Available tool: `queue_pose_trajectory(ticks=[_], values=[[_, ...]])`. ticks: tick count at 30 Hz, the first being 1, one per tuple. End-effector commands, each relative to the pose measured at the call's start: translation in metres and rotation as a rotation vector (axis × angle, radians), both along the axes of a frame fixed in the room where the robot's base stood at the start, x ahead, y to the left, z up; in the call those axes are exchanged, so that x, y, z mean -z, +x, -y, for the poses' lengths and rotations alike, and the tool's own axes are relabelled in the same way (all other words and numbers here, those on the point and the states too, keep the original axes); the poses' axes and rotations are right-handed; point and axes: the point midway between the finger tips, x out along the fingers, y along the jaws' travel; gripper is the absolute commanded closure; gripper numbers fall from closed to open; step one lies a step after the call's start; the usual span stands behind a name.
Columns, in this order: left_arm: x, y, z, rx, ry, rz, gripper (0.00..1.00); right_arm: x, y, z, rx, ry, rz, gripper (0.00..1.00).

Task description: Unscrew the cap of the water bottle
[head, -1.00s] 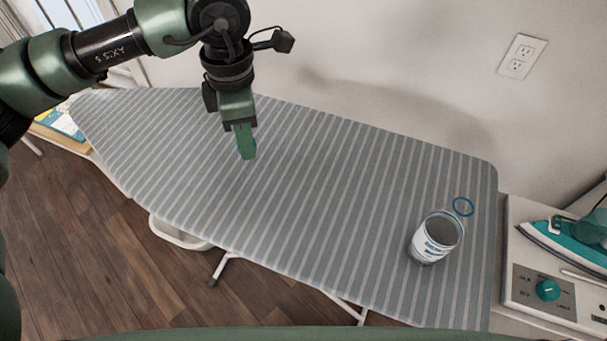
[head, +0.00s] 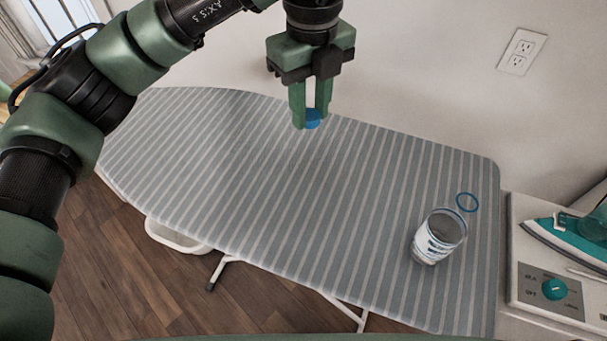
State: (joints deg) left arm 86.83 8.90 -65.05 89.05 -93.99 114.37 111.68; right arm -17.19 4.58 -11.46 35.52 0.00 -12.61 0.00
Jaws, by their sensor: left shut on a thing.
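The water bottle (head: 437,240) stands near the right end of the ironing board. It is clear with a white and blue label, and its top looks open. A thin blue ring (head: 467,202) lies just behind it on the board. My left gripper (head: 311,116) is above the far middle of the board, well left of the bottle, pointing down. Its fingers are shut on a small blue round thing (head: 313,121), which looks like the cap. The fingers partly cover it. My right gripper is not in view.
The striped ironing board (head: 250,190) is clear from its left end to the bottle. A teal iron (head: 575,237) rests on a white unit with a knob (head: 554,289) to the right. The wall with an outlet (head: 522,51) is close behind the board.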

Motion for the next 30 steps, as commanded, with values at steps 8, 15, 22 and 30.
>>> queue_pose_trajectory(ticks=[8,15,22,30], values=[[0.016,-0.002,0.007,-0.117,0.0,-0.008,1.0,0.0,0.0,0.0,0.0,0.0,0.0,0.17],[0.077,-0.003,0.006,-0.118,0.002,-0.008,1.0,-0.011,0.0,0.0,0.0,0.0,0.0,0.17],[0.133,-0.003,0.006,-0.117,0.001,-0.005,1.0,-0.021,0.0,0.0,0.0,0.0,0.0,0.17],[0.159,-0.002,0.006,-0.116,0.001,-0.004,1.0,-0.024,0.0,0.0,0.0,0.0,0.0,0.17]])
